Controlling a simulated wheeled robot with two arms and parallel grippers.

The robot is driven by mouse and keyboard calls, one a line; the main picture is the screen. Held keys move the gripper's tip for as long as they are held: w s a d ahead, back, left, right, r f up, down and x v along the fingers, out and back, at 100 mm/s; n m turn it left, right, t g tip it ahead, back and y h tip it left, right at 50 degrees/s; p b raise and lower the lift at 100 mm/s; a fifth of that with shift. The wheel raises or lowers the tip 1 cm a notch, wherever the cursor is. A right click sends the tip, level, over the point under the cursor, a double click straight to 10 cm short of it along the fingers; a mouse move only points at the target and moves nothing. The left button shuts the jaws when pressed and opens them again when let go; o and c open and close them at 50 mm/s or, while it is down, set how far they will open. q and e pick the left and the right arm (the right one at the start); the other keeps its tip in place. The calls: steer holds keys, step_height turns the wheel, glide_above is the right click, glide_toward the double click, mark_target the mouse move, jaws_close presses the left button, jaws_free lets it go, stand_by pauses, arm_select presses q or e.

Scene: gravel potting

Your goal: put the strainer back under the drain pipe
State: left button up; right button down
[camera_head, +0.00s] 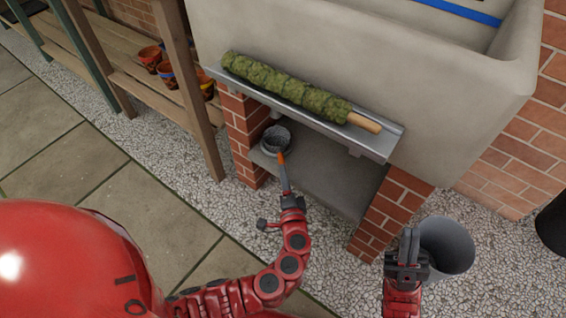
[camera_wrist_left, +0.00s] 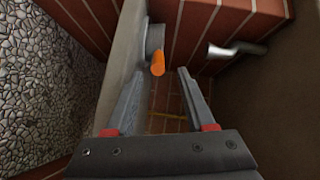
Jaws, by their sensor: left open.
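The strainer (camera_head: 276,140) is a small grey round basket on the grey shelf under the stone sink, near the left brick pillar. Its orange handle (camera_head: 282,158) sticks out toward my left gripper (camera_head: 285,172). The left wrist view shows the strainer's grey side (camera_wrist_left: 154,40) and orange handle (camera_wrist_left: 158,65), ahead of the open, empty fingers (camera_wrist_left: 160,85). A pale drain pipe (camera_wrist_left: 232,50) shows there to the right, apart from the strainer. My right gripper (camera_head: 410,240) appears shut on the rim of a grey bucket (camera_head: 448,246).
A mossy pole (camera_head: 290,85) lies on the metal ledge (camera_head: 372,143) in front of the sink (camera_head: 400,75). Brick pillars (camera_head: 388,215) flank the shelf (camera_head: 325,175). A wooden rack (camera_head: 190,80) with several pots stands left.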

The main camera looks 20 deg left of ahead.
arm_select(q)
steer(key=shift+v, duration=1.55)
